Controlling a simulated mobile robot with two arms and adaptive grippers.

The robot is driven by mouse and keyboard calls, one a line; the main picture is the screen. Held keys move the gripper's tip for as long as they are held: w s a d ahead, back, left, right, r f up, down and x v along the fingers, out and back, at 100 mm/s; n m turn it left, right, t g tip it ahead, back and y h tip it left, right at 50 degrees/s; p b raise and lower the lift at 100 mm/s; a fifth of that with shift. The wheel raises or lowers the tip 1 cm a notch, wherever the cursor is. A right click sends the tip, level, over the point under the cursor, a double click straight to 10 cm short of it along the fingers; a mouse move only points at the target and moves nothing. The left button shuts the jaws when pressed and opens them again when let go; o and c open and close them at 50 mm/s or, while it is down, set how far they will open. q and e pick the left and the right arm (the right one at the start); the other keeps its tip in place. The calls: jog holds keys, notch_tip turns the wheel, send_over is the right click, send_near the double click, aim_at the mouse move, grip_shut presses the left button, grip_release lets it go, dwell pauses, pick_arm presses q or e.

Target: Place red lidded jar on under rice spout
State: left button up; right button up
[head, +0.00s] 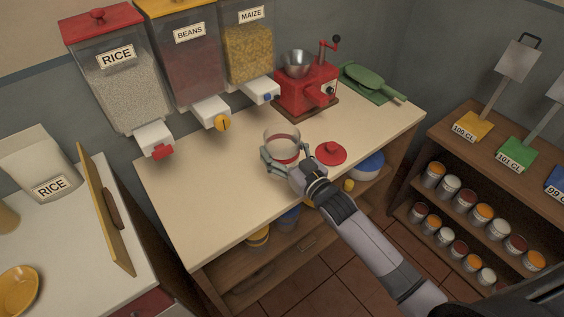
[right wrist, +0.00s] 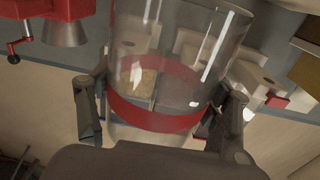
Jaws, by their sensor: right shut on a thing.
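A clear glass jar (head: 282,137) with a red band stands upright in my right gripper (head: 283,168) over the middle of the cream counter. The right wrist view shows the jar (right wrist: 160,105) with the fingers on both sides of it. Its top is open and it looks empty. A red lid (head: 331,153) with a knob lies on the counter to the right of the gripper. The rice dispenser (head: 128,85) hangs at the upper left, its white spout (head: 153,136) with a red tab apart from the jar and to its left. My left gripper is out of view.
Bean (head: 187,70) and maize (head: 248,55) dispensers hang right of the rice one. A red grinder (head: 306,88) and green scoop (head: 368,82) stand at the counter's back right. The counter's left part (head: 190,180) is clear. A wooden board (head: 104,205) stands at left.

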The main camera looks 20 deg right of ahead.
notch_tip(320, 180, down, 4)
jog(key=shift+r, duration=0.1)
jog(key=shift+f, duration=0.6)
jog(key=shift+f, duration=0.15)
jog(key=shift+f, duration=0.15)
jog(key=o, duration=1.5)
